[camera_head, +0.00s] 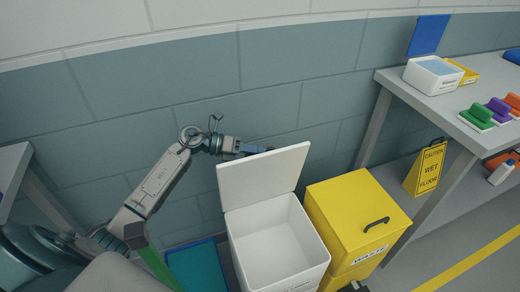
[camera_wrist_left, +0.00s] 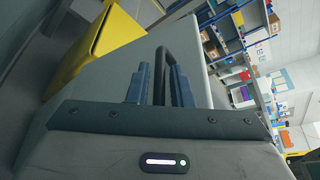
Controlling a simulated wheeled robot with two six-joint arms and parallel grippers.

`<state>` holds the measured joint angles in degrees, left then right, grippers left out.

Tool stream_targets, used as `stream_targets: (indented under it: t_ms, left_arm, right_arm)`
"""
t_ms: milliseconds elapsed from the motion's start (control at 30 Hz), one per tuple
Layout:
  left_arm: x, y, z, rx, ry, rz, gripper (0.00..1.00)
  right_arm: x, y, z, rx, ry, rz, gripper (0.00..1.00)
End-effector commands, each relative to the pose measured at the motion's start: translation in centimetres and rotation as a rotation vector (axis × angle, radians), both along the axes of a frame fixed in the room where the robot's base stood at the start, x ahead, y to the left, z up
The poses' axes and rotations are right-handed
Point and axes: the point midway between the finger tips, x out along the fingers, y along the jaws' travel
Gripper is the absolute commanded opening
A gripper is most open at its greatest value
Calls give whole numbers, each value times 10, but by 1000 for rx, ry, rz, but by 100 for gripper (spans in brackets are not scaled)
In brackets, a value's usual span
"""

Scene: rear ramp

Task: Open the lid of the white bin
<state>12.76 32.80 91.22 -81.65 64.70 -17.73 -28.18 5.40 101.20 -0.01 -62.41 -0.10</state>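The white bin (camera_head: 279,246) stands low in front of the wall in the head view, with its inside visible and empty. Its white lid (camera_head: 264,174) is raised, standing roughly upright at the bin's back edge. My left gripper (camera_head: 258,149) is behind the lid's upper part, its tips partly hidden by it. In the left wrist view, the two blue fingers of my left gripper (camera_wrist_left: 160,88) are close together on either side of a dark loop handle (camera_wrist_left: 167,55) on the pale lid (camera_wrist_left: 205,85). My right gripper is not seen.
A yellow waste bin (camera_head: 352,217) with a closed lid and dark handle stands close at the right. A blue bin (camera_head: 197,266) is at the left. A caution sign (camera_head: 427,167) and a workbench (camera_head: 447,105) with boxes and brushes are farther right. The wall (camera_head: 240,95) is behind.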

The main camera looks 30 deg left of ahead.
Motion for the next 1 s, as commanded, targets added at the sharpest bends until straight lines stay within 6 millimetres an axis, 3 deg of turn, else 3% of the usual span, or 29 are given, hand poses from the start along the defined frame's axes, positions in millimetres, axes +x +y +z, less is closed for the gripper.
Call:
stream_targets:
  t_ms: [167, 467, 600, 833, 1000]
  left_arm:
    - [6, -10, -3, -1, 0, -1, 20]
    - [7, -12, -4, 1, 1, 0, 20]
    - [7, -12, -4, 1, 1, 0, 0]
    - [6, -14, -4, 6, -5, -1, 0]
    - [-9, -30, -5, 63, -57, -3, 0]
  right_arm:
    - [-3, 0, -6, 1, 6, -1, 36]
    - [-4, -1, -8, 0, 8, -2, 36]
    - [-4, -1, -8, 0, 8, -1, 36]
    - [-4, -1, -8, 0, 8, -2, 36]
    - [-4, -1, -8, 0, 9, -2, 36]
